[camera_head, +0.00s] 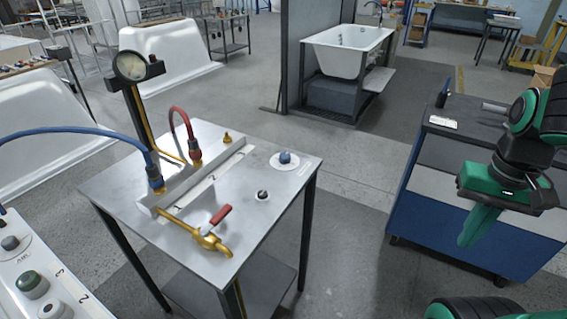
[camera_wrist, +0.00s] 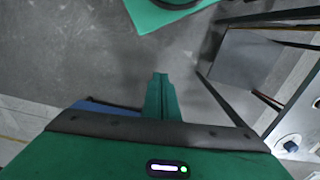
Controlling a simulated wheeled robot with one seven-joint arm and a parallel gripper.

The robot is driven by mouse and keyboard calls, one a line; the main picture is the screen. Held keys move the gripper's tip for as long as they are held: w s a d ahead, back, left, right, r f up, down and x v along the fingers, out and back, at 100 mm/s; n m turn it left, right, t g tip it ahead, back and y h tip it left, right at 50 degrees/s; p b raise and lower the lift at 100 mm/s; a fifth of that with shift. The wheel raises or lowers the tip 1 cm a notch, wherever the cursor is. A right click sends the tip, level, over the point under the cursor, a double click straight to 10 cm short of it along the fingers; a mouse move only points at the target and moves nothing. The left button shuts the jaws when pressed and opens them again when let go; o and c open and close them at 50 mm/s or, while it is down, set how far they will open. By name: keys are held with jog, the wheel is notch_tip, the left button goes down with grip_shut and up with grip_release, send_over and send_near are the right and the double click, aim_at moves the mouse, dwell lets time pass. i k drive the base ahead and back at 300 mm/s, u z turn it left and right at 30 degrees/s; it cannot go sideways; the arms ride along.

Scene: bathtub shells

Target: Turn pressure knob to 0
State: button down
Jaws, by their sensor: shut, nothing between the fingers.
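A blue knob (camera_head: 285,158) sits on a round white dial plate at the right rear of the metal test table (camera_head: 226,150). It also shows at the lower right edge of the wrist view (camera_wrist: 290,146). Its markings are too small to read. My gripper (camera_head: 468,242) is shut and empty, well right of the table and apart from both knobs. Its fingertips show in the wrist view (camera_wrist: 160,76).
A red-handled brass valve (camera_head: 212,235), a blue hose (camera_head: 75,131) and a red hose (camera_head: 183,112) are on the table. A blue cabinet (camera_head: 430,225) stands at right, behind my gripper. A button panel (camera_head: 35,280) is at lower left. Open floor lies between table and cabinet.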

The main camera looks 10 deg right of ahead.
aim_at(285, 158)
jog(key=u, duration=0.05)
jog(key=k, duration=1.05)
jog(key=z, duration=0.55)
jog(key=i, duration=0.95)
jog(key=u, duration=0.5)
jog(key=i, duration=0.65)
jog(key=u, duration=0.55)
